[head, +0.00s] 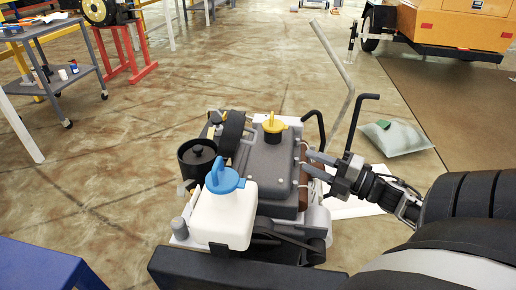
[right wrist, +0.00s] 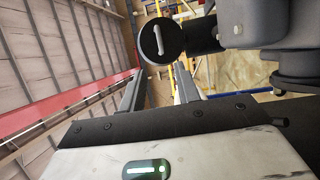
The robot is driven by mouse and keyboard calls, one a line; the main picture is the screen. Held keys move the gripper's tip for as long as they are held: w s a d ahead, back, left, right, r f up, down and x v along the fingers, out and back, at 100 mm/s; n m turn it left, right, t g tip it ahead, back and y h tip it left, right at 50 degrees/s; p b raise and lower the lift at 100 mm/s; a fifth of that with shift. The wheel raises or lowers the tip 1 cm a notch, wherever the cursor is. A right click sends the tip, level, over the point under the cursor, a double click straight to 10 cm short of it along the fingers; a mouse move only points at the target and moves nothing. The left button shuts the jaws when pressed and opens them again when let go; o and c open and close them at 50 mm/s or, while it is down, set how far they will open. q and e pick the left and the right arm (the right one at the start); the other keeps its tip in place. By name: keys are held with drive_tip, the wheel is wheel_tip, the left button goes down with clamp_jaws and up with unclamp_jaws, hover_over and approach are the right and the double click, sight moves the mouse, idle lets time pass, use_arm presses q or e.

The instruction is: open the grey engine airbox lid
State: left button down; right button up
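The grey airbox lid (head: 272,160) lies on top of the engine in the middle of the head view and looks closed. A yellow cap (head: 273,125) stands at its far end. My right gripper (head: 306,161) is at the lid's right side, with its fingers pointing left at the edge. The fingers are apart; they also show in the right wrist view (right wrist: 159,92), with no thing clearly held between them. Whether the tips touch the lid or the brown part along its edge, I cannot tell. My left gripper is not in view.
A white bottle with a blue cap (head: 221,178) and a black canister (head: 197,156) stand left of the lid. A bent grey rod (head: 335,60) and a black handle (head: 360,115) rise at the right. A pale bag (head: 395,137) lies on the floor.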

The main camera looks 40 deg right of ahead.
drive_tip(key=b+x, duration=0.1)
drive_tip(key=x, duration=1.4)
drive_tip(key=shift+w, duration=0.25)
clamp_jaws()
